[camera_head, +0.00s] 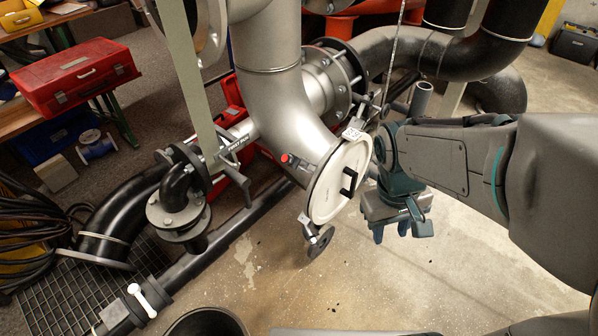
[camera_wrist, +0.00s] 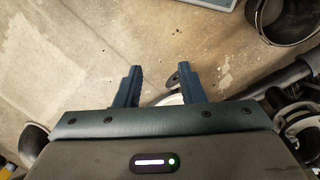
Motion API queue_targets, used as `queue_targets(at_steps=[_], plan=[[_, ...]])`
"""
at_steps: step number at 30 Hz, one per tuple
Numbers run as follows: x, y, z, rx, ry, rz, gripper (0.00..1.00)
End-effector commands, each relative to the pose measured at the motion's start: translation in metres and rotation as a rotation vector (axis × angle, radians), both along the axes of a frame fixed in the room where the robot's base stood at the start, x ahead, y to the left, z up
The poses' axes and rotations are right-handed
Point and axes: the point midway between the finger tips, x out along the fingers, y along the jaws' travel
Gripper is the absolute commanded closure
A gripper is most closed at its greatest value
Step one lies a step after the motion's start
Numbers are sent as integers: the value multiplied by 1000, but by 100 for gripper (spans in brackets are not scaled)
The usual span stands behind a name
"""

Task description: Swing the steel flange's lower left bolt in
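The steel flange (camera_head: 322,188) is at the open end of a large steel elbow, with a round cream cover (camera_head: 341,186) bearing a black handle on it. Its lower left bolt (camera_head: 311,229) hangs down below the flange rim and ends in a dark round nut (camera_head: 320,241). My gripper (camera_head: 400,230) is open and empty, to the right of the cover and apart from the bolt, fingers pointing down. In the wrist view my gripper (camera_wrist: 158,74) shows two spread fingers. A grey round part shows beside the right finger, with a pale edge below; I cannot tell which part it is.
Black pipework with a valve (camera_head: 180,205) runs along the left. A red toolbox (camera_head: 75,75) stands on a bench at the upper left. A dark open-topped round container (camera_head: 207,322) is at the bottom. The concrete floor below the flange is clear.

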Motion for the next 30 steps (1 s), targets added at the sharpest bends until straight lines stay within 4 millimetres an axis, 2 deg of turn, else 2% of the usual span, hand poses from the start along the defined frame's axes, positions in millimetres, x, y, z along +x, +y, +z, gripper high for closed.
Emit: queue_targets(at_steps=[1,11,17,23,30], plan=[[5,3,-18,-43,62,91,64],[43,19,-94,-372,436,730,64],[72,40,-143,-595,660,1101,64],[99,75,-197,-847,880,1455,64],[119,132,-272,-1203,1145,1835,64]])
